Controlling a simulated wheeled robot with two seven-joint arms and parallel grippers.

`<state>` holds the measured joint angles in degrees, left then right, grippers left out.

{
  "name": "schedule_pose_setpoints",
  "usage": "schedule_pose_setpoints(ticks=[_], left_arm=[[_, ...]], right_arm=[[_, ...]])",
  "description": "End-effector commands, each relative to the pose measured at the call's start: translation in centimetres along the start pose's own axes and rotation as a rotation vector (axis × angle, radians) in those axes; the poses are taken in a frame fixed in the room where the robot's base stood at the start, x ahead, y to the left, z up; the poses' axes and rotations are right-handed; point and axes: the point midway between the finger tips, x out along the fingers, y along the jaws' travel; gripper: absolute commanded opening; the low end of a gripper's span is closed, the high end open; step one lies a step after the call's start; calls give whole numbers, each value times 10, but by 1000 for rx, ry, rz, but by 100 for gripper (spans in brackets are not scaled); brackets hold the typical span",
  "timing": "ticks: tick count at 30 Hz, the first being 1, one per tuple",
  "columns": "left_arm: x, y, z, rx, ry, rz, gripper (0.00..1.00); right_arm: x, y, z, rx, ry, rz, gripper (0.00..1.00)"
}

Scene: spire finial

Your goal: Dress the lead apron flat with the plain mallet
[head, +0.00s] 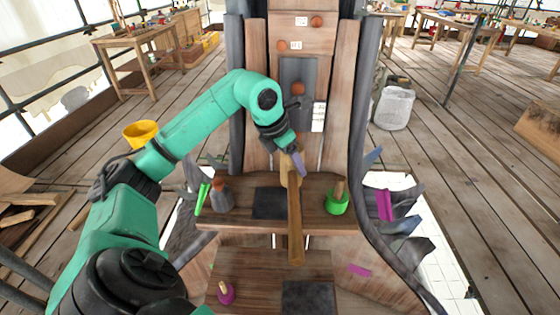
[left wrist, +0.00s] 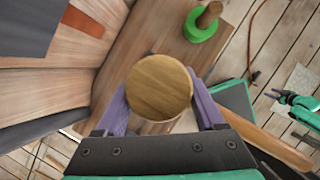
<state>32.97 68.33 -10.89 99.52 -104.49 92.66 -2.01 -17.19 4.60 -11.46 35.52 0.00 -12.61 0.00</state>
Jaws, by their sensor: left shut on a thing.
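My left gripper (head: 293,160) is shut on the plain wooden mallet (head: 295,225) in front of the spire. Its handle hangs down toward the viewer over the upper ledge. In the left wrist view the round mallet head (left wrist: 160,87) sits between the purple fingers, and the handle (left wrist: 275,143) runs off to the lower right. A dark grey sheet (head: 291,75) lies on the upright face behind the gripper, and a dark square (head: 268,203) lies on the ledge. I cannot tell which is the lead apron.
On the ledge (head: 240,220) stand a green-based wooden peg (head: 338,200) at right and a grey pot (head: 221,195) at left. A magenta-based peg (head: 226,293) stands lower down. Bent grey sheets (head: 400,222) flare out at the right. A white label (head: 318,116) hangs beside the sheet.

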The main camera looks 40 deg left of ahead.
Motion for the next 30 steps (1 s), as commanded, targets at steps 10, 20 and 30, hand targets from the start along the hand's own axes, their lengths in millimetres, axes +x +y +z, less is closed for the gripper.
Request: schedule_pose_setpoints(ticks=[10,20,30], left_arm=[[33,-3,-10,41,-3,-15,0],[84,-3,-32,40,-3,-16,0],[42,-2,-14,39,-2,-13,0]], right_arm=[[31,0,3,0,0,0,50],[82,-1,7,0,0,0,50],[38,-1,3,0,1,-1,50]])
